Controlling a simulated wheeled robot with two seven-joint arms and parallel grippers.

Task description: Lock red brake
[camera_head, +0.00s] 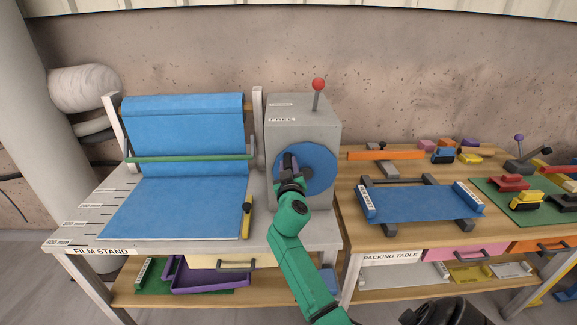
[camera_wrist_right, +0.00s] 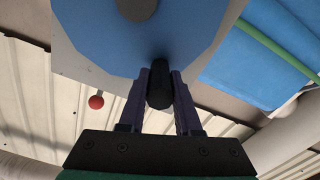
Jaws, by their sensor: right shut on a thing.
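The red brake is a lever with a red ball knob (camera_head: 318,84) on a thin grey stem. It stands up from the top of a grey box (camera_head: 290,108) on the film stand. The box front carries a label reading FREE (camera_head: 282,120) and a second label too small to read. The red knob also shows in the right wrist view (camera_wrist_right: 96,101), apart from my gripper. My right gripper (camera_head: 290,160) is shut on the black crank handle (camera_wrist_right: 160,88) of the blue disc (camera_head: 318,166) on the box front. My left gripper is out of view.
Blue film (camera_head: 180,205) lies on the film stand, with a green bar (camera_head: 185,158) across it. A yellow-handled tool (camera_head: 246,222) lies by the film's right edge. The packing table (camera_head: 400,160) at right holds a blue sheet (camera_head: 415,203) and several coloured blocks.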

